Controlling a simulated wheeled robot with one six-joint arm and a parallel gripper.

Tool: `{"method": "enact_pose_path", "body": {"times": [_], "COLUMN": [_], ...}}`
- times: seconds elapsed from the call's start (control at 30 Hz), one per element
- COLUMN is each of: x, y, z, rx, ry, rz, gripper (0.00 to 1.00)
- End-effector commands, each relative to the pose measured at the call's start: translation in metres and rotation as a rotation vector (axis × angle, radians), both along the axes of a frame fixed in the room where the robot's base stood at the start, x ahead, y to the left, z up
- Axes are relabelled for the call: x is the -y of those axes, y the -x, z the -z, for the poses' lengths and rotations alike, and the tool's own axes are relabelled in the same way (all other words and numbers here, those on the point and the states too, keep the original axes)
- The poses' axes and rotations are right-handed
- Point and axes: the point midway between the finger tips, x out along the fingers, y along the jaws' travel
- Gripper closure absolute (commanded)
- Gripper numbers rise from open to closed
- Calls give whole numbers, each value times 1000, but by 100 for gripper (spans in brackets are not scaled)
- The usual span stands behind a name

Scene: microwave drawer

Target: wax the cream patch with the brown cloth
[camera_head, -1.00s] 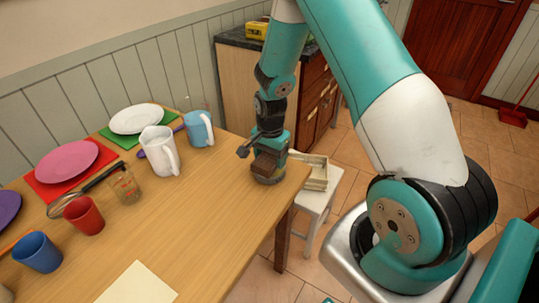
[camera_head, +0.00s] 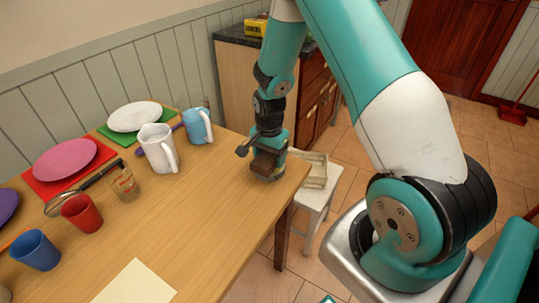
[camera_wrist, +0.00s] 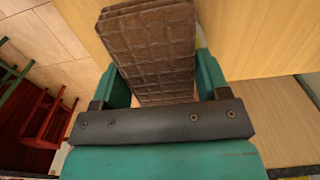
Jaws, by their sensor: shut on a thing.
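My gripper (camera_head: 266,172) is at the far right corner of the wooden table, low over its edge. It is shut on the brown cloth (camera_wrist: 155,50), a folded block with a grid texture that fills the space between the fingers in the wrist view. In the head view the cloth (camera_head: 264,162) shows only partly between the fingers. I cannot tell whether it touches the table. The cream patch (camera_head: 136,284) lies flat near the table's front edge, at the bottom of the head view, well apart from my gripper and partly cut off by the frame.
The table (camera_head: 205,215) is bare between my gripper and the patch. A white pitcher (camera_head: 157,148), light blue mug (camera_head: 198,126), measuring cup (camera_head: 124,184), red cup (camera_head: 82,213) and blue cup (camera_head: 36,250) stand along the left. A white stool (camera_head: 325,190) with a tray stands beyond the table.

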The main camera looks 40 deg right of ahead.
Motion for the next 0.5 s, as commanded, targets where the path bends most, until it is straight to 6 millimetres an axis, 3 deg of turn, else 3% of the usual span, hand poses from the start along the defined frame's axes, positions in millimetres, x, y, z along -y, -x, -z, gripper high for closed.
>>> {"method": "enact_pose_path", "body": {"times": [0.5], "x": [0], "y": [0], "z": [7], "rx": [0], "ry": [0], "rz": [0], "gripper": [50]}}
